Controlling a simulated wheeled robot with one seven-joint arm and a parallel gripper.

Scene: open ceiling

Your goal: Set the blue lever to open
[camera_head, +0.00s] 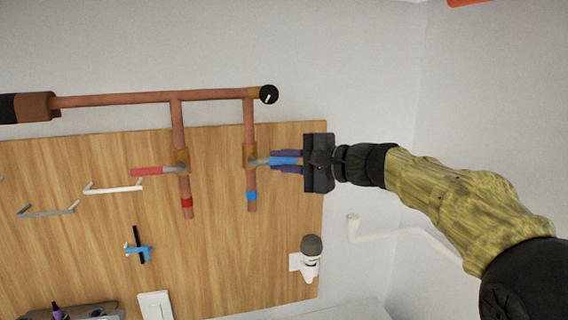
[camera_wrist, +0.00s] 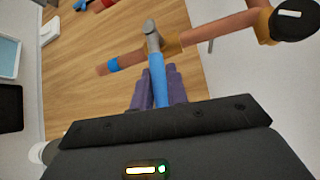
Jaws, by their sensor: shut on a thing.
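The blue lever (camera_head: 283,160) sticks out to the right from the valve on the right-hand copper pipe (camera_head: 250,122), across the pipe. A blue band (camera_head: 252,196) marks that pipe below the valve. My gripper (camera_head: 284,160) comes in from the right with its purple fingers shut on the blue lever. In the wrist view the lever (camera_wrist: 157,76) runs from the grey valve stem (camera_wrist: 151,33) down between the fingers (camera_wrist: 157,88). The fingers hide part of the lever's outer end.
A red lever (camera_head: 148,171) points left on the neighbouring pipe. A black knob (camera_head: 269,94) sits at the upper pipe's end. A white fixture with a dark grey top (camera_head: 311,246) is below my gripper. A white pipe (camera_head: 385,235) runs along the wall below my arm.

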